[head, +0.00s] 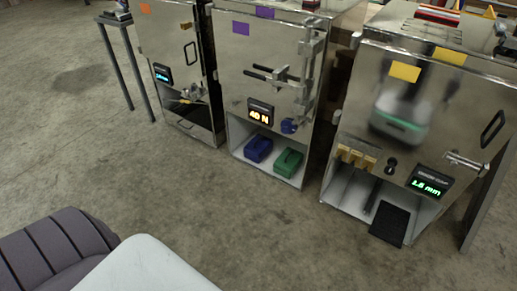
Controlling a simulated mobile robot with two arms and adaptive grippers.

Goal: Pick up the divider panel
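I cannot tell for sure which thing is the divider panel. A flat black panel (390,223) lies tilted at the front of the open lower bay of the right metal cabinet (385,110). A narrow dark bar (373,196) stands in the same bay to its left. Neither of my grippers shows in the head view, and nothing is seen touching the black panel.
The middle cabinet (237,85) holds a blue block (258,149) and a green block (288,162) in its open bay. The left cabinet (165,35) stands beside a dark-legged stand (114,58). A grey upright (487,200) is at far right. The concrete floor (215,215) in front is clear.

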